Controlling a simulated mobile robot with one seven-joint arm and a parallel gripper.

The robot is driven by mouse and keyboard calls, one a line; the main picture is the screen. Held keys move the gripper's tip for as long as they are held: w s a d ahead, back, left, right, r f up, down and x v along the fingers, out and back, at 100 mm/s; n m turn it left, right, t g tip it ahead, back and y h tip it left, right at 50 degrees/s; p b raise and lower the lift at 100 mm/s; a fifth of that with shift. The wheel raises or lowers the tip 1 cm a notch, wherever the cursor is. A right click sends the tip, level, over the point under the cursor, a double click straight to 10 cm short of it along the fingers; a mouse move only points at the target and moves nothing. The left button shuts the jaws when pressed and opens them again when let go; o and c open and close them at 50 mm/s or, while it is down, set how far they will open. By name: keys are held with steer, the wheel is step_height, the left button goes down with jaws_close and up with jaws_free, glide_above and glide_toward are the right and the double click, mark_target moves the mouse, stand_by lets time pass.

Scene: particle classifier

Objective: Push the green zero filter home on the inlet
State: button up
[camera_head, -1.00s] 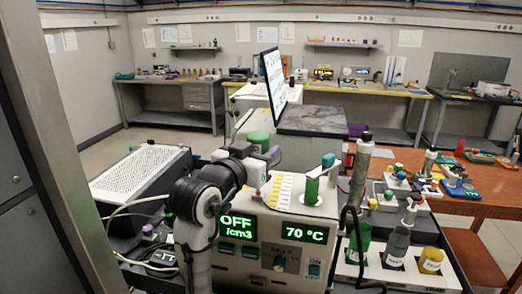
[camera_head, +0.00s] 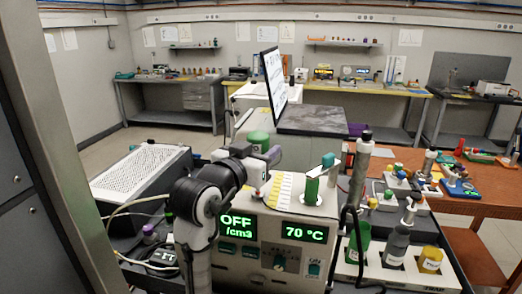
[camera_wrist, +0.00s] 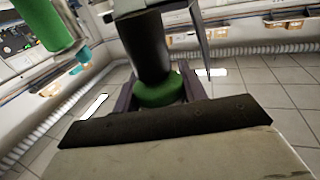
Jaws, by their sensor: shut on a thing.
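The green zero filter (camera_head: 258,139) shows as a green round top at my gripper (camera_head: 266,155), above the back left of the white classifier (camera_head: 240,262). In the wrist view, my gripper (camera_wrist: 158,90) is shut around the green part of the filter (camera_wrist: 160,92). A dark cylinder (camera_wrist: 145,45) adjoins the green part; I cannot tell whether it is the filter's body or the inlet. The inlet is not clearly visible in the head view, with my arm in front, so I cannot tell how far the filter is seated.
A green column (camera_head: 311,191) with a teal cap (camera_head: 328,160) stands on the classifier, right of my gripper; it also shows in the wrist view (camera_wrist: 40,22). A grey-topped cabinet (camera_head: 318,120) with a screen (camera_head: 273,84) stands behind. A bottle rack (camera_head: 385,274) is at right.

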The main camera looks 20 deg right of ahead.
steer(key=shift+f+b, duration=1.05)
steer(key=shift+f, duration=0.4)
steer(key=shift+f, duration=0.35)
steer(key=o, duration=1.1)
steer(key=shift+a+b, duration=0.1)
steer(key=shift+b, duration=0.2)
steer(key=b+v, duration=0.3)
steer(key=v, duration=1)
steer(key=shift+s+a+r, duration=0.1)
steer(key=shift+s+a, duration=0.15)
